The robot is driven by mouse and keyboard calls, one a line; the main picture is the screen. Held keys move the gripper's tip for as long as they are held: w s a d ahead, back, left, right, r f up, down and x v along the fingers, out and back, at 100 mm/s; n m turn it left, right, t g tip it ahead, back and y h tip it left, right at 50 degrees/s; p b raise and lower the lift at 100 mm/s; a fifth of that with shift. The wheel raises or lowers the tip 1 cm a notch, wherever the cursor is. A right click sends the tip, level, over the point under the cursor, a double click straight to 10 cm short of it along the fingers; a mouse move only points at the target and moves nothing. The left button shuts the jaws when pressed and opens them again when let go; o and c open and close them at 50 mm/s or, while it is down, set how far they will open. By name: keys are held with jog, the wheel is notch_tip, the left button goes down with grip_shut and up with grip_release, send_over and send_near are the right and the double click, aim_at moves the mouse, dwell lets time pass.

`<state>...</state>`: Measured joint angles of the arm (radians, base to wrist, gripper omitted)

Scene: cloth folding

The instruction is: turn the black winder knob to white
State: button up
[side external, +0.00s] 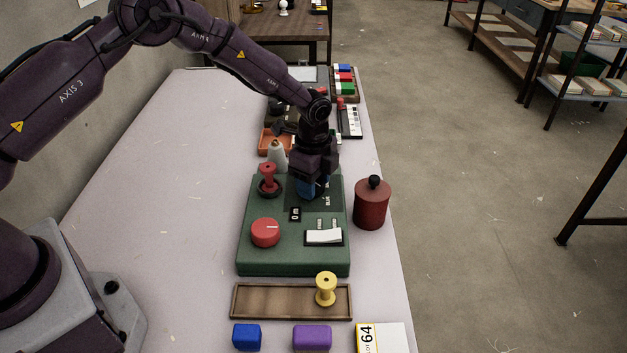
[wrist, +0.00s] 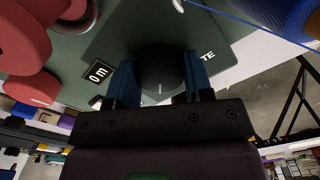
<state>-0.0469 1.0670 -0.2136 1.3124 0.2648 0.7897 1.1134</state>
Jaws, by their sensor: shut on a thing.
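The black winder knob (wrist: 158,66) is a round dark knob on a dark plate of the green box (side external: 268,264). In the wrist view it sits between the blue fingers of my gripper (wrist: 158,80), which is shut on it. A short white mark on the knob points toward the palm. A label ending in "TE" is to the knob's right in that view; the rest of it is hidden by a finger. In the side view my gripper (side external: 309,188) comes down on the box's far right part and hides the knob.
The box also carries a red knob (side external: 265,232), a white rocker switch (side external: 323,237) and a red spool (side external: 268,176). A dark red canister (side external: 371,205) stands close to the right. A wooden tray (side external: 265,301) with a yellow spool (side external: 325,289) lies in front. The table's left is clear.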

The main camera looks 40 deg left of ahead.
jog(key=n, duration=0.4)
jog(key=shift+n, duration=0.3)
jog(key=n, duration=0.4)
jog(key=shift+n, duration=0.3)
jog(key=n, duration=0.4)
jog(key=shift+r, duration=0.1)
jog(key=shift+n, duration=2.2)
jog(key=o, duration=0.9)
jog(key=shift+o, duration=0.2)
notch_tip(320, 180, up, 13)
